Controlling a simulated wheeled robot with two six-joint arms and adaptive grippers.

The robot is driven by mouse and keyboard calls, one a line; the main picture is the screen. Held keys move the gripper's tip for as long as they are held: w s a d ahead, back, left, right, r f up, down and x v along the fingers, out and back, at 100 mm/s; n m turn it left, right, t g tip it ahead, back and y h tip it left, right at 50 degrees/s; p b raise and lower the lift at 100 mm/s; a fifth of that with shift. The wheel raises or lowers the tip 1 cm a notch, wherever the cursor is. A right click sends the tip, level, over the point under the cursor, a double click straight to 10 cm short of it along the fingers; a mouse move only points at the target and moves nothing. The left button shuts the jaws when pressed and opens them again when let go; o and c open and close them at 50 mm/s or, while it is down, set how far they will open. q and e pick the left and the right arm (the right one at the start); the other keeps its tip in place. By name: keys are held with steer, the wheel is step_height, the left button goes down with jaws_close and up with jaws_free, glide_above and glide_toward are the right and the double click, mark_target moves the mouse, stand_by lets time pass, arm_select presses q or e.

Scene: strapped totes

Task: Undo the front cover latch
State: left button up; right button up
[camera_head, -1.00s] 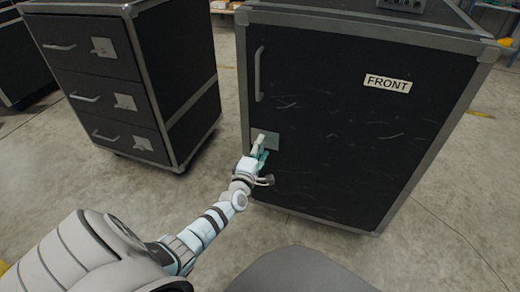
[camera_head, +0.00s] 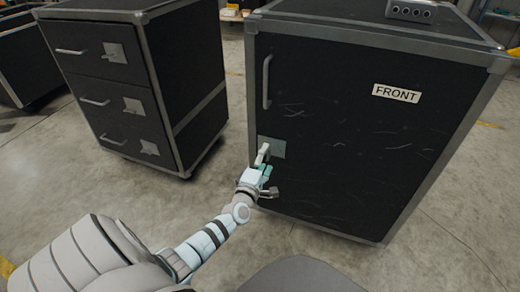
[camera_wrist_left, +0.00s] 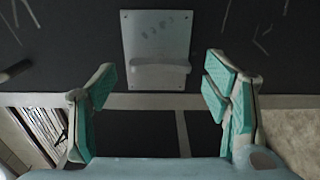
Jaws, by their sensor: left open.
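The front cover is the black door (camera_head: 345,150) of the case labelled FRONT. Its latch is a grey metal plate (camera_head: 277,149) low at the door's left side. In the left wrist view the latch plate (camera_wrist_left: 157,40) is ahead at top centre, with a rounded lip (camera_wrist_left: 158,77) along its lower part. My left gripper (camera_head: 264,160) is just in front of the latch and hides part of it. In the left wrist view its teal-padded fingers (camera_wrist_left: 160,88) are spread on either side of the lip, with nothing between them. My right gripper is out of view.
A bar handle (camera_head: 267,82) is above the latch on the same door. A black drawer case (camera_head: 190,75) stands to the left, with a gap of floor (camera_head: 236,75) between the cases. A small box with knobs (camera_head: 410,11) sits on the front case.

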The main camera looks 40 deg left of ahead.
arm_select(q)
steer(key=v, duration=1)
steer(key=shift+d, duration=0.15)
